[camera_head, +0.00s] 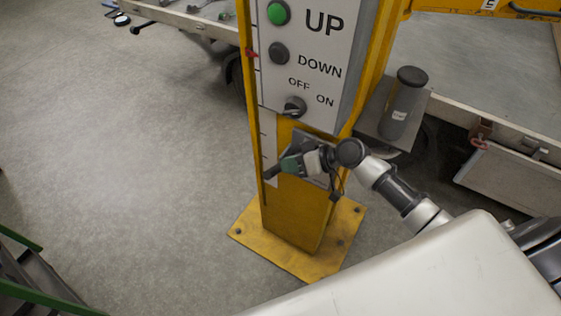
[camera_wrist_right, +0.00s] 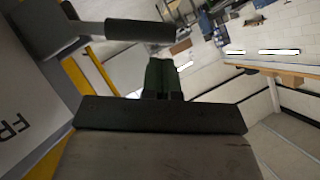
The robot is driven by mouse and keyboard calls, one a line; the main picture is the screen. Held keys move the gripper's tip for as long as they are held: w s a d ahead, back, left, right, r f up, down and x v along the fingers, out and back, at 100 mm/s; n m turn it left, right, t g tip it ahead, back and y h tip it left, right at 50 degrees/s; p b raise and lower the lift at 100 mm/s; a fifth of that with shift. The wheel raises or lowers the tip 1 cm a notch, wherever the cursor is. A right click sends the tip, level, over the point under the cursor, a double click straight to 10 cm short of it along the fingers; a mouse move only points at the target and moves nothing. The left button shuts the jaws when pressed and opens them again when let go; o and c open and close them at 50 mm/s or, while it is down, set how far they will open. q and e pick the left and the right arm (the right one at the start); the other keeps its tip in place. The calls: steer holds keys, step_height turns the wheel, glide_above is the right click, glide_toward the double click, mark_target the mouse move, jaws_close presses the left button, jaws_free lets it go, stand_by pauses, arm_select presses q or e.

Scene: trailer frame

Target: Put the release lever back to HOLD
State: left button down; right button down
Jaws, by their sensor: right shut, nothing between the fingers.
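The release lever's dark grip (camera_head: 272,173) sticks out to the left in front of the yellow post, below the control panel. In the right wrist view the lever (camera_wrist_right: 140,30) is a dark round grip on a pale metal arm, crossing the top. My right gripper (camera_head: 291,165) is at the lever, its green fingers shut and empty. In the wrist view these fingers (camera_wrist_right: 161,78) end just by the grip; I cannot tell if they touch it. The gripper and wrist hide most of the lever's mounting plate (camera_head: 325,143). A plate at left reads "FR". My left gripper is not in view.
The panel (camera_head: 312,80) above has a green UP button, a dark DOWN button and an OFF/ON knob. A grey canister (camera_head: 404,105) stands on a bracket right of the post. The post's yellow foot (camera_head: 255,240) is bolted down. Floor at left is clear; green-edged steps (camera_head: 40,285) stand lower left.

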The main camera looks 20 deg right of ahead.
mark_target(273, 174)
steer(key=shift+x, duration=1.45)
steer(key=shift+f, duration=0.1)
steer(key=shift+s+a+f+n+t+h, duration=0.3)
steer(key=shift+s+a+f+n+h, duration=0.2)
steer(key=shift+f, duration=0.2)
step_height(273, 174, down, 11)
steer(key=s+a+n+t+h+b, duration=0.1)
steer(key=a+n+t+h+b, duration=0.1)
steer(key=n+t+h, duration=0.1)
steer(key=shift+s+n+h, duration=0.3)
steer(key=shift+n+h, duration=0.3)
steer(key=shift+s+d+f, duration=0.1)
steer(key=shift+f, duration=0.2)
